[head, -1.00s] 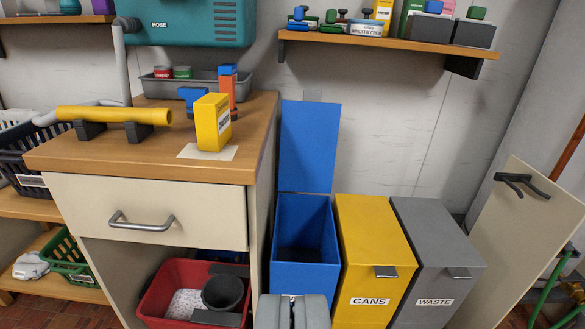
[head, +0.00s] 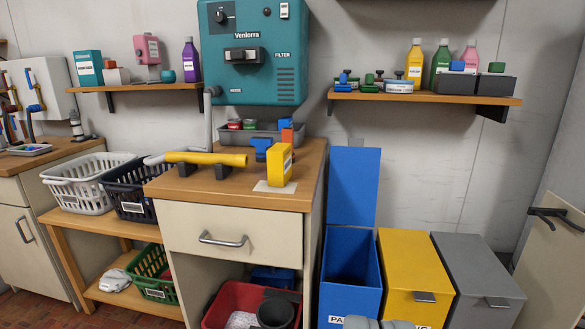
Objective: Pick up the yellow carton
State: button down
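The yellow carton (head: 279,165) stands upright on a pale square patch (head: 274,187) on the wooden top of the cabinet (head: 237,190), near its right end. A white label shows on its right-hand face. Nothing is touching it from my side. Of my gripper (head: 378,323), only a grey part shows at the bottom edge, in front of the bins, low and to the right of the carton and well apart from it. Its fingertips are cut off or hidden, so its opening does not show.
A yellow tube (head: 208,159) on dark rests lies left of the carton. Blue and orange items and a grey tray (head: 250,137) stand behind it. The teal machine (head: 252,55) hangs above. A blue bin (head: 351,268) with its lid up stands right of the cabinet.

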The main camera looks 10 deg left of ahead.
aim_at(279, 156)
jog(key=i+j, duration=0.85)
jog(key=i, duration=0.3)
